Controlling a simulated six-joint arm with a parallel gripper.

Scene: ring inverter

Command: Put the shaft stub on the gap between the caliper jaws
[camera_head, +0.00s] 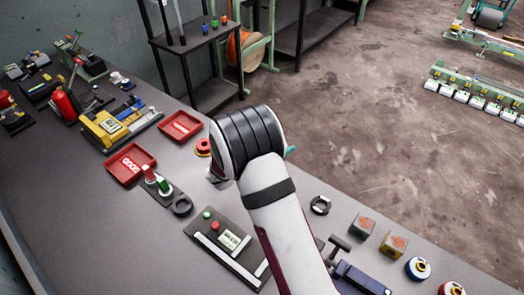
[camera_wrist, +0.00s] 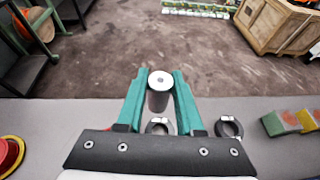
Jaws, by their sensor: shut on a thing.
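My gripper (camera_wrist: 158,88) has teal fingers shut on the shaft stub (camera_wrist: 159,97), a grey metal cylinder with a small hole in its pale end face. The stub stands above the bench between the fingers; in the head view my arm hides it. A dark flat plate with pale bars and a small display (camera_head: 231,240) lies on the bench left of my forearm. A blue tool with a dark T-shaped part (camera_head: 358,278) lies right of it. I cannot tell which of these is the caliper, and no jaw gap shows clearly.
Red trays (camera_head: 130,165) and a yellow device (camera_head: 103,128) stand left. Coloured blocks (camera_head: 393,244) stand right. The bench edge borders open floor.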

